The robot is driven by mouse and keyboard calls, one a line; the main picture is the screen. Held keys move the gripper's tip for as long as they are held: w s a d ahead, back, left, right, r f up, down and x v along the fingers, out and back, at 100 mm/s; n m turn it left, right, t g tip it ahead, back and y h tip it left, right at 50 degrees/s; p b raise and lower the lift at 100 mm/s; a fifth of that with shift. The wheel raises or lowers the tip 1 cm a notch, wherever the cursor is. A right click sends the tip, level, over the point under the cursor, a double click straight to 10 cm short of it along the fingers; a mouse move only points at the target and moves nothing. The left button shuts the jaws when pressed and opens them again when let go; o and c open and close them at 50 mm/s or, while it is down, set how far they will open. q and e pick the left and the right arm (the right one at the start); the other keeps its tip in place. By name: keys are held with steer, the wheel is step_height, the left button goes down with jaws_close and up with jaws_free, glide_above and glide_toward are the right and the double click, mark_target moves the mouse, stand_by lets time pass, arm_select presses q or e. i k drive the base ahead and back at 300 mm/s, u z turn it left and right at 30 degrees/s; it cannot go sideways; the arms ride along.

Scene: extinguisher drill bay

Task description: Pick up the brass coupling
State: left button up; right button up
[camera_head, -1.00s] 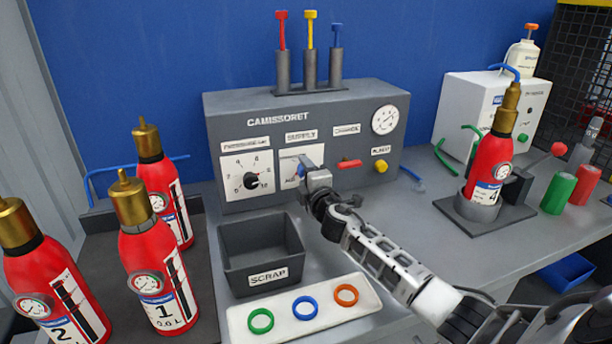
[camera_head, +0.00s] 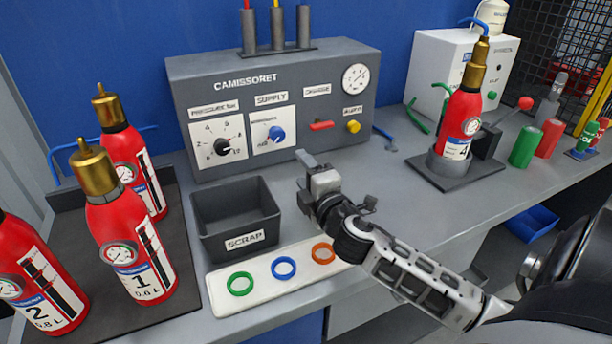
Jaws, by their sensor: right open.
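Brass-coloured fittings top the red extinguishers. One fitting (camera_head: 475,65) is on extinguisher 4 (camera_head: 461,122), which stands upright in a grey holder (camera_head: 440,176) at the right. Another fitting (camera_head: 93,172) is on extinguisher 1 (camera_head: 135,245) at the left, and a third (camera_head: 109,108) is on the extinguisher behind it. I cannot tell which is the coupling, and I see no loose brass piece. My right gripper (camera_head: 318,172) is open and empty over the bench, in front of the grey panel and right of the scrap bin. It is well apart from every brass fitting. My left gripper is not in view.
The grey panel (camera_head: 350,110) with a blue supply knob (camera_head: 277,133) stands at the back. The scrap bin (camera_head: 205,238) and a white tray (camera_head: 225,304) with coloured rings are in front. A red-knobbed lever (camera_head: 525,103) rises beside the holder. Bench between panel and holder is mostly clear.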

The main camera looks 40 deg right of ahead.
mark_target(481, 48)
steer(key=k, duration=1)
